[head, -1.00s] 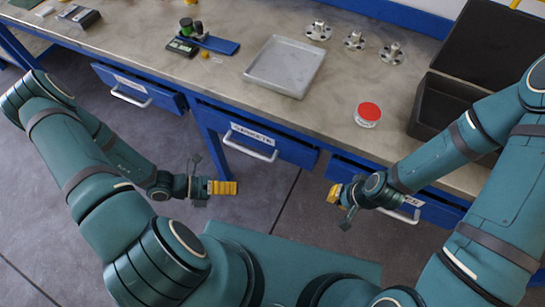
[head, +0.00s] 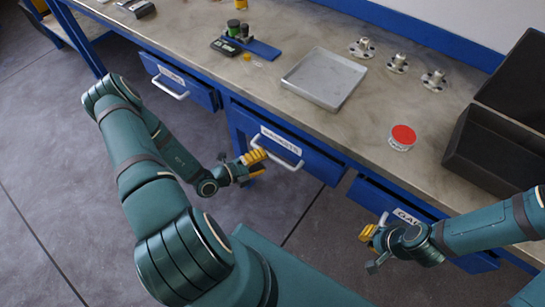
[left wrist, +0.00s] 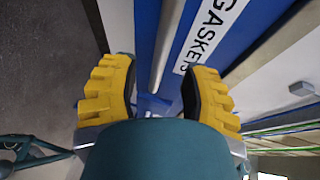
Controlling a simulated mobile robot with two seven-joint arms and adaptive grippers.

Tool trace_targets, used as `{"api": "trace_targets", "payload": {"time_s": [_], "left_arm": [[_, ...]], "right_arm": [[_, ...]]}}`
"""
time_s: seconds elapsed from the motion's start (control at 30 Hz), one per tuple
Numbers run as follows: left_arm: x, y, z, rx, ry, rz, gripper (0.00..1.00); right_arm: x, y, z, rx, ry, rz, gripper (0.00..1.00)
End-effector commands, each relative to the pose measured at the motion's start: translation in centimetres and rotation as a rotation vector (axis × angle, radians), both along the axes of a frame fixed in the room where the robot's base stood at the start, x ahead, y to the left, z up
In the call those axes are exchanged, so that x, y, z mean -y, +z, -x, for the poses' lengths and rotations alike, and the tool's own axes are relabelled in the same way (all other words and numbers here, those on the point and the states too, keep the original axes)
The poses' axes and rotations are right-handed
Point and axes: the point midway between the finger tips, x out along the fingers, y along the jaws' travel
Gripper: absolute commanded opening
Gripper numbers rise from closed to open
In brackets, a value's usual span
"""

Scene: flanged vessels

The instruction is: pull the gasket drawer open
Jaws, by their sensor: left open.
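The gasket drawer (head: 318,166) is the blue middle drawer under the bench and looks shut. Its white label reads GASKETS (left wrist: 209,32) in the left wrist view. Its pale bar handle (head: 283,161) also shows in the left wrist view (left wrist: 167,45), running down toward the gap between my fingers. My left gripper (head: 253,157) is open and empty at the handle's left end; its yellow fingers (left wrist: 145,95) stand apart. I cannot tell whether the bar lies between the fingertips. My right gripper (head: 369,238) is by the right drawer, its finger gap unclear.
A left drawer (head: 190,82) and a right drawer (head: 375,195) flank it. The bench top (head: 330,125) holds a grey tray (head: 325,78), a red-lidded tub (head: 402,137), several metal flanges (head: 397,63) and an open black case (head: 490,145). The floor before the drawers is clear.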

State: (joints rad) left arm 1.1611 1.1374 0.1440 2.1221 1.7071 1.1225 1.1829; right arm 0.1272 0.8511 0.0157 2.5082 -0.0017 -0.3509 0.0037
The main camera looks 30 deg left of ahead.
Motion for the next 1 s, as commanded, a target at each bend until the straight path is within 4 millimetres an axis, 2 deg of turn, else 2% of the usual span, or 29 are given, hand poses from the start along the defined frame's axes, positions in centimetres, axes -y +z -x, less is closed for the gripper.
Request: {"api": "trace_targets", "payload": {"time_s": [0.1, 0.3, 0.67, 0.7, 0.77, 0.8, 0.83, 1.0], "left_arm": [[0.9, -0.4, -1.7, 0.001, -0.001, 0.001, 0.46], [1.8, -0.7, -3.4, 0.001, -0.001, 0.001, 0.46], [2.0, -0.8, -3.8, 0.000, 0.000, -0.001, 0.46], [2.0, -0.8, -3.8, 0.000, 0.000, -0.001, 0.41], [2.0, -0.8, -3.8, 0.000, 0.000, -0.001, 0.20], [2.0, -0.8, -3.8, 0.000, 0.000, -0.001, 0.06], [2.0, -0.8, -3.8, 0.000, 0.000, -0.001, 0.00], [2.0, -0.8, -3.8, 0.000, 0.000, -0.001, 0.00]], "right_arm": [[0.0, -0.4, -0.1, 0.002, -0.001, 0.000, 0.00], [0.0, -0.6, -0.1, 0.003, -0.001, 0.000, 0.00], [0.0, -0.6, -0.2, 0.004, -0.001, 0.000, 0.00], [0.0, -0.6, -0.2, 0.004, -0.001, 0.000, 0.00], [0.0, -0.6, -0.2, 0.004, -0.001, 0.000, 0.00], [0.0, -0.6, -0.1, 0.004, -0.001, 0.000, 0.00], [0.0, -0.6, -0.1, 0.004, -0.001, 0.000, 0.00], [0.0, -0.6, -0.1, 0.004, -0.001, 0.000, 0.00]]}}
